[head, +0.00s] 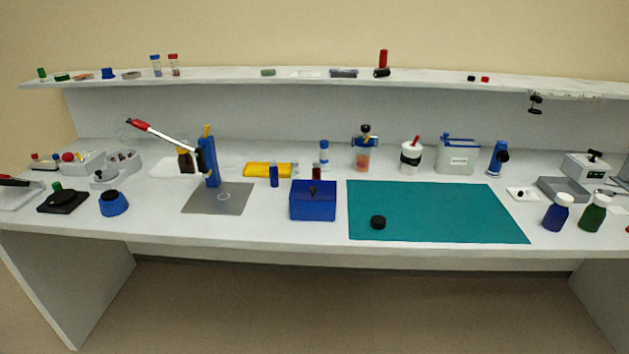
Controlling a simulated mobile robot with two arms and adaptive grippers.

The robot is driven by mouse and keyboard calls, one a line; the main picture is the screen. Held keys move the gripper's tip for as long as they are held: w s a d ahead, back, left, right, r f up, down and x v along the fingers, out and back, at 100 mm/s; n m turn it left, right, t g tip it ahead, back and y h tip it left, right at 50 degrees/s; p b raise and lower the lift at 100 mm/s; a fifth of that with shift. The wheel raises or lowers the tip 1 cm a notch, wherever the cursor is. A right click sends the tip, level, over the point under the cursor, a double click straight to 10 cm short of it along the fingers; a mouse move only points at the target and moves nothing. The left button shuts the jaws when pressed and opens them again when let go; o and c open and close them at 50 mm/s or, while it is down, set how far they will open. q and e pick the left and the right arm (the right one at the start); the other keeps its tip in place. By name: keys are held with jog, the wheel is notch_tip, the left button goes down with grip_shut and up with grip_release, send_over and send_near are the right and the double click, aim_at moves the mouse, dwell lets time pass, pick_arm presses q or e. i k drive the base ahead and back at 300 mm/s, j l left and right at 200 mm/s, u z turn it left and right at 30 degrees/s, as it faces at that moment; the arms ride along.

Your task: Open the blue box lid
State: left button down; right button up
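The blue box (313,207) stands on the white bench, left of the teal mat. Its lid (326,188) looks closed, with a small dark knob or handle on top near the middle. Neither of my grippers shows in the head view, and nothing is touching the box.
A blue stand with a long red-tipped lever (168,137) rises from a grey plate (205,204) to the left. A small blue bottle (274,176) and a yellow item (266,170) are behind the box. The teal mat (440,205) holds only a black disc (378,222).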

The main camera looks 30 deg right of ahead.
aim_at(301, 190)
jog(key=k+l, duration=0.1)
jog(key=l, duration=0.45)
jog(key=k+l, duration=0.1)
jog(key=l, duration=0.45)
jog(key=k+l, duration=0.1)
jog(key=l, duration=0.45)
